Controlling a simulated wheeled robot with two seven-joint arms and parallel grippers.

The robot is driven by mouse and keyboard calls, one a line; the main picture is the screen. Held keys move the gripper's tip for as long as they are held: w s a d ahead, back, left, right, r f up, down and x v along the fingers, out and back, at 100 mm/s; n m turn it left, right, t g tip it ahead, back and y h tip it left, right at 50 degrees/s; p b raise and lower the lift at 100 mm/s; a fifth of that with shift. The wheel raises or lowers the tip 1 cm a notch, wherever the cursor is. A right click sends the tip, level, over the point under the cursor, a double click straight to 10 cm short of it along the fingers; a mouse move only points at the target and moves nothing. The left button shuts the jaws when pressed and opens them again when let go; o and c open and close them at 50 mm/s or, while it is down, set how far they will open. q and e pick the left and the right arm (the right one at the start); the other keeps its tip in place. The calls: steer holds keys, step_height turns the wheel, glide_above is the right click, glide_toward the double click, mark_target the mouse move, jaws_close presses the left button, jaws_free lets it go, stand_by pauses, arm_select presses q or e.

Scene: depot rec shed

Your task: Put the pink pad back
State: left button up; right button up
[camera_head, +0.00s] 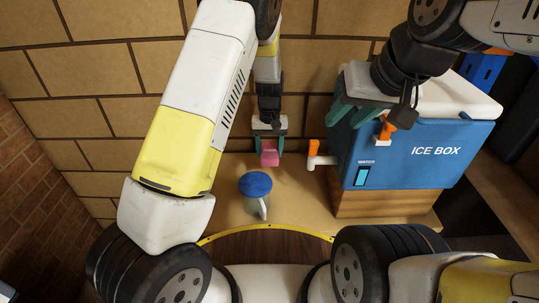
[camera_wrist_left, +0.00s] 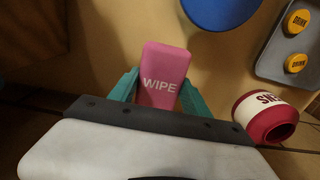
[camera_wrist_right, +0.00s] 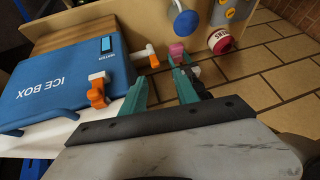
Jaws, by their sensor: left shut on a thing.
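The pink pad (camera_wrist_left: 163,75), marked WIPE, sits between the green fingers of my left gripper (camera_wrist_left: 158,92), which is shut on it. In the head view the pad (camera_head: 269,153) hangs from my left gripper (camera_head: 269,135) above or near the table, left of the ice box; its height is unclear. The right wrist view also shows the pad (camera_wrist_right: 178,49). My right gripper (camera_head: 362,112) is by the ice box, its green fingers apart and nothing seen between them; it also shows in the right wrist view (camera_wrist_right: 160,72).
A blue-lidded jug (camera_head: 256,186) stands on the table. A red-and-white tin (camera_wrist_left: 265,115) and a grey tray (camera_wrist_left: 285,50) with yellow DRINK discs show in the left wrist view.

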arm_select(q)
step_height(320, 180, down, 10)
stand_by(0.5)
steer(key=o, duration=1.2)
